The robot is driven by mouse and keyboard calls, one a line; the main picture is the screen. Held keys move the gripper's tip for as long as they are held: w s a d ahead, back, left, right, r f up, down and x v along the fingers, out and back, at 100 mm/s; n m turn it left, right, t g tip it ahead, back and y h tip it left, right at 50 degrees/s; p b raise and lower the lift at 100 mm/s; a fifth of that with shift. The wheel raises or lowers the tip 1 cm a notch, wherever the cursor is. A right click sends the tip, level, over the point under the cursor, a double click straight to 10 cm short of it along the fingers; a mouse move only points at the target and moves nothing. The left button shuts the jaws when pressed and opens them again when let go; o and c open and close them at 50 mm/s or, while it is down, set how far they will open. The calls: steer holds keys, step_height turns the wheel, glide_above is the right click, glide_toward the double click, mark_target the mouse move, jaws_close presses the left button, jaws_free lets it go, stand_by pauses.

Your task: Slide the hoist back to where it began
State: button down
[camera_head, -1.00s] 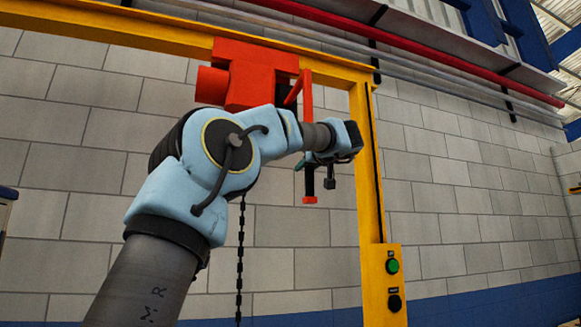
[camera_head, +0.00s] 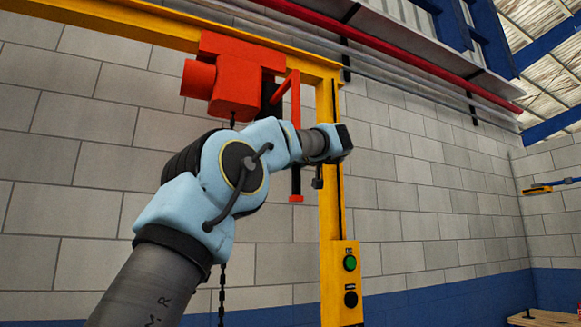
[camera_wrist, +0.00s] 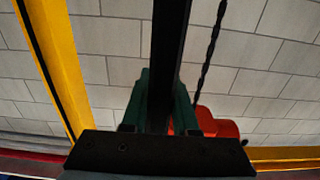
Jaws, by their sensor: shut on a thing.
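The orange-red hoist (camera_head: 235,75) hangs from the yellow overhead beam (camera_head: 140,27), close to the left of the yellow upright post (camera_head: 328,215). An orange-red bracket with a dark upright bar (camera_head: 296,181) hangs at the hoist's right side. In the wrist view, my gripper (camera_wrist: 160,100) is shut on this dark bar (camera_wrist: 168,40), with a green finger on each side. Part of the hoist (camera_wrist: 222,128) shows behind the fingers there. In the head view, my arm hides part of the bracket and much of the gripper.
A control box with a green button (camera_head: 350,263) and a black button is on the post. A dark chain (camera_head: 222,292) hangs below the hoist, partly behind my arm. A block wall (camera_head: 70,130) stands behind. A wooden surface (camera_head: 545,317) shows at the lower right.

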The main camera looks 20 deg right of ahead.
steer(key=c, duration=1.1)
jaws_free()
steer(key=shift+d+r, duration=0.15)
steer(key=shift+d, duration=0.1)
steer(key=shift+c, duration=0.2)
steer(key=shift+o, duration=0.7)
steer(key=shift+d, duration=0.1)
steer(key=o, duration=0.3)
steer(key=s+b, duration=0.1)
steer(key=s, duration=0.2)
steer(key=s+b, duration=0.2)
steer(key=s, duration=0.2)
steer(key=s+d+b, duration=0.1)
steer(key=s, duration=0.2)
steer(key=shift+s+d+b, duration=0.1)
steer(key=shift+s+b, duration=0.25)
steer(key=shift+b, duration=0.05)
